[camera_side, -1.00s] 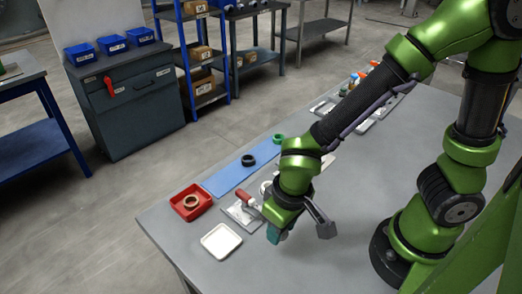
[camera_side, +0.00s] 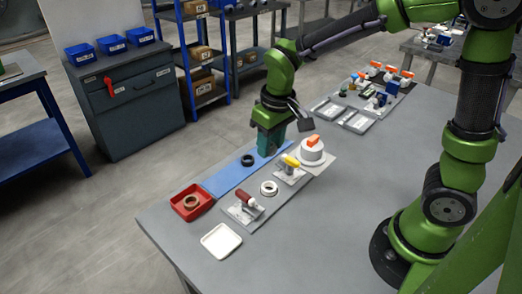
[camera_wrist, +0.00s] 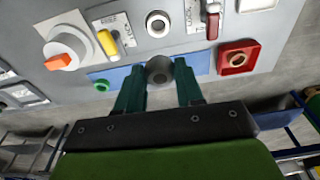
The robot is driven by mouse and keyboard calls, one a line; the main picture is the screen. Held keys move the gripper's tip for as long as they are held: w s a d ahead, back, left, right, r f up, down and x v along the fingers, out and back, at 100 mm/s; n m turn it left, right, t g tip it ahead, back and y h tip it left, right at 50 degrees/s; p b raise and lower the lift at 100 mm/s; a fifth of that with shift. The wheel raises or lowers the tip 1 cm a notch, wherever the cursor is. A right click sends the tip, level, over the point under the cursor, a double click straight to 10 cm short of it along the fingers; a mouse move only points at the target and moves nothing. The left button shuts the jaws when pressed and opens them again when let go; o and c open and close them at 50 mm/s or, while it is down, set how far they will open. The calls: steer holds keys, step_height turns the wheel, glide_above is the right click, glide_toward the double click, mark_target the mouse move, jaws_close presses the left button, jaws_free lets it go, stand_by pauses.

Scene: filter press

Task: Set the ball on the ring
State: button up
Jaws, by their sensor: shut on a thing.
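My gripper (camera_side: 268,152), with teal fingers, points down over the far part of the blue mat. In the wrist view its fingers (camera_wrist: 160,76) are shut on a grey ball (camera_wrist: 159,69). The ball is hidden in the side view. A black ring (camera_side: 248,160) lies on the mat left of the fingers; the ball seems to cover it in the wrist view. A green ring (camera_wrist: 101,86) lies on the mat, hidden behind my gripper in the side view. A white ring (camera_side: 268,187) sits on the grey panel. A tan ring (camera_side: 191,202) lies in the red tray.
The blue mat (camera_side: 220,183) runs along the table edge. The red tray (camera_side: 178,207) and an empty white tray (camera_side: 221,241) are at the near left. A red-handled clamp (camera_side: 245,204), a yellow-handled one (camera_side: 291,163) and a white dial (camera_side: 312,154) stand nearby. The table's middle is clear.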

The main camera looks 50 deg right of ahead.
steer(key=shift+s+f, duration=0.1)
steer(key=shift+f, duration=5.15)
steer(key=shift+f, duration=0.35)
steer(key=o, duration=1.1)
steer(key=shift+r, duration=0.1)
steer(key=shift+r, duration=3.7)
steer(key=shift+a, duration=0.1)
